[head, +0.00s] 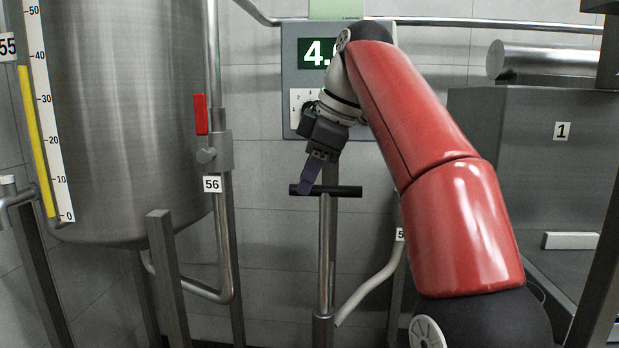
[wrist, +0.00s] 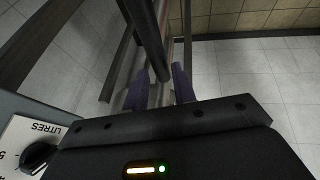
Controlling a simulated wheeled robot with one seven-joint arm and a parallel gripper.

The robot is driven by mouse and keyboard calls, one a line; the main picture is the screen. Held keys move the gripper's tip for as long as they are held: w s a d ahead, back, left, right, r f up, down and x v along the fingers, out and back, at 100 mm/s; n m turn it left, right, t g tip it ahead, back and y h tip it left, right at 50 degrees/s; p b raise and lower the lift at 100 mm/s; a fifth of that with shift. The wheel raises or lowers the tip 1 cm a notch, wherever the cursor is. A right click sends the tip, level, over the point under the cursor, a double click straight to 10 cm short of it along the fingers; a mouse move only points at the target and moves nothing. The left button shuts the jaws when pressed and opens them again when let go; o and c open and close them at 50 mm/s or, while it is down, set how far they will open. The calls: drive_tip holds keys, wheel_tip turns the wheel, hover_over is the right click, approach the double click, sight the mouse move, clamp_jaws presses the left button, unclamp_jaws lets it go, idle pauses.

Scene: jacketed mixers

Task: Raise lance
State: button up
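The lance is an upright steel rod (head: 325,245) with a black crossbar handle (head: 345,191) at its top, in the middle of the head view. My gripper (head: 307,186) points down at the handle, and its purple finger overlaps the handle's left half there. In the wrist view the two purple fingers (wrist: 160,88) stand apart. A dark bar, which looks like the handle (wrist: 146,32), runs from the top edge down to the gap between them. I cannot tell whether the fingers touch it. The lance's lower end enters a sleeve (head: 323,328).
A steel tank (head: 130,110) with a yellow level gauge (head: 38,140) and a red-handled valve (head: 201,114) stands left. A panel with a green display (head: 316,53) and dial hangs behind my gripper. A grey cabinet (head: 535,150) stands right. A pale hose (head: 370,285) runs beside the lance.

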drive_tip(key=shift+o, duration=1.1)
drive_tip(key=shift+f, duration=0.1)
drive_tip(key=shift+v, duration=0.95)
drive_tip(key=shift+d+r, duration=0.1)
drive_tip(key=shift+r, duration=0.3)
drive_tip(key=s+d+b, duration=0.1)
drive_tip(key=s+d, duration=0.6)
drive_tip(key=d, duration=0.2)
drive_tip(key=shift+s+d, duration=0.2)
drive_tip(key=shift+d, duration=0.2)
drive_tip(key=shift+r, duration=0.1)
